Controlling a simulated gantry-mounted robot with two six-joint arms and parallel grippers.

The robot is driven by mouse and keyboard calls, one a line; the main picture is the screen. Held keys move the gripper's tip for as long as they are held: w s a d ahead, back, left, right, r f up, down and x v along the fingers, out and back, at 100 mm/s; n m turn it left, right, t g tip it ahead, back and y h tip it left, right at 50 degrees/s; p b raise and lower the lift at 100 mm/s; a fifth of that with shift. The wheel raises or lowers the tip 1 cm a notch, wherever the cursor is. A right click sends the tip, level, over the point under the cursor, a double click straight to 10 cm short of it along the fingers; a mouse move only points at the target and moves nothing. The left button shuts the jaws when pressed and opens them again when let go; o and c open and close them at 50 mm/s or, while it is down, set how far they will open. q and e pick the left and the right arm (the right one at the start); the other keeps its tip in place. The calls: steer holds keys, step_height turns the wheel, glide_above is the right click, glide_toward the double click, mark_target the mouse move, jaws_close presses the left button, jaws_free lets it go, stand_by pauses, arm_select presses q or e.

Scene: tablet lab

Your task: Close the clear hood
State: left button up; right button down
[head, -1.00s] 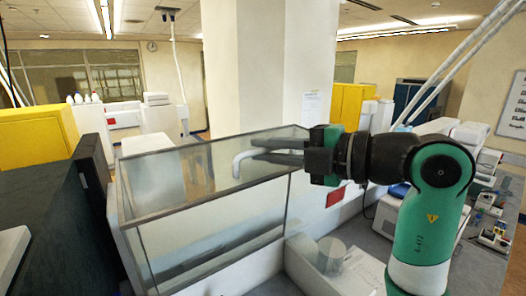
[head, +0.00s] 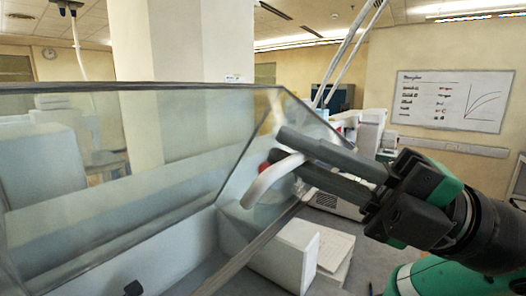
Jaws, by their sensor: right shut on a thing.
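The clear hood (head: 205,140) has see-through panels with dark frame edges and fills the left and middle of the head view. A curved white handle (head: 262,187) stands out near its right end. My right gripper (head: 278,146) comes in from the right with its two dark fingers shut on the handle. The fingers cover the upper part of the handle. My left gripper is not in view.
White equipment (head: 365,128) stands farther back on the right. A whiteboard (head: 450,98) hangs on the far wall. A pale pillar (head: 190,45) rises behind the hood.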

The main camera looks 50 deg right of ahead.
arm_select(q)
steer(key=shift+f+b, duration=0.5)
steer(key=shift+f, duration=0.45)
arm_select(e)
steer(key=shift+s+f+t, duration=0.3)
steer(key=shift+s+f, duration=0.4)
steer(key=shift+f, duration=0.3)
steer(key=c, duration=1.2)
jaws_free()
steer(key=shift+d, duration=0.1)
arm_select(q)
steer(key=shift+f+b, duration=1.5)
steer(key=shift+b, duration=0.05)
arm_select(e)
steer(key=shift+v, duration=5.8)
